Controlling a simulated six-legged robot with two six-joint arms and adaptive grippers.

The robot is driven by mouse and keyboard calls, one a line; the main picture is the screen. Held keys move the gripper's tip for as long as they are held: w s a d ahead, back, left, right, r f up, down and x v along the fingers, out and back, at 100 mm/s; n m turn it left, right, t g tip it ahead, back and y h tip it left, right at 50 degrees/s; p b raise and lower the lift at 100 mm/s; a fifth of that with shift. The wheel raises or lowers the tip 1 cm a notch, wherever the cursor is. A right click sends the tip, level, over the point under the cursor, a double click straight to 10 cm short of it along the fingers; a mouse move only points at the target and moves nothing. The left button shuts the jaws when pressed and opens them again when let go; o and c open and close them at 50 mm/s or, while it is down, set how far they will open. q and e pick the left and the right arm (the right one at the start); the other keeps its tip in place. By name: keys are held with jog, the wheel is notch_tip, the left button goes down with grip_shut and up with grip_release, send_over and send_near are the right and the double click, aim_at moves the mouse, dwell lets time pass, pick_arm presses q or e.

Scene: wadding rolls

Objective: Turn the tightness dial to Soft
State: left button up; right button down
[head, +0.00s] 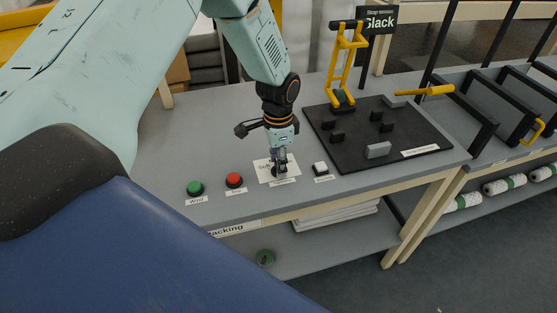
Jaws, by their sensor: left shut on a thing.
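The tightness dial (276,172) sits on a white label plate (263,173) near the front edge of the grey bench. The word at the plate's left side appears to begin with "Sof". My left gripper (280,167) points down over the dial and is shut on it. The fingers hide most of the dial, so I cannot tell where it points. My right gripper is not in view.
A "Slack" sign (379,21) stands behind.

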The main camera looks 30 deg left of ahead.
pick_arm(q)
jog(key=shift+r+n+p, duration=0.15)
jog(key=shift+n+p, duration=0.75)
jog(key=shift+n, duration=0.1)
jog(key=n+p, duration=0.2)
jog(key=shift+n, duration=0.3)
jog(key=n+p, duration=0.1)
jog(key=n, duration=0.2)
jog(key=shift+p, duration=0.35)
jog(key=shift+w+n+p, duration=0.1)
jog(key=shift+n+p, duration=0.45)
jog(key=shift+n, duration=0.65)
jog(key=shift+w, duration=0.1)
jog(key=o, duration=1.1)
jog(key=shift+o, duration=0.2)
notch_tip(320, 180, up, 12)
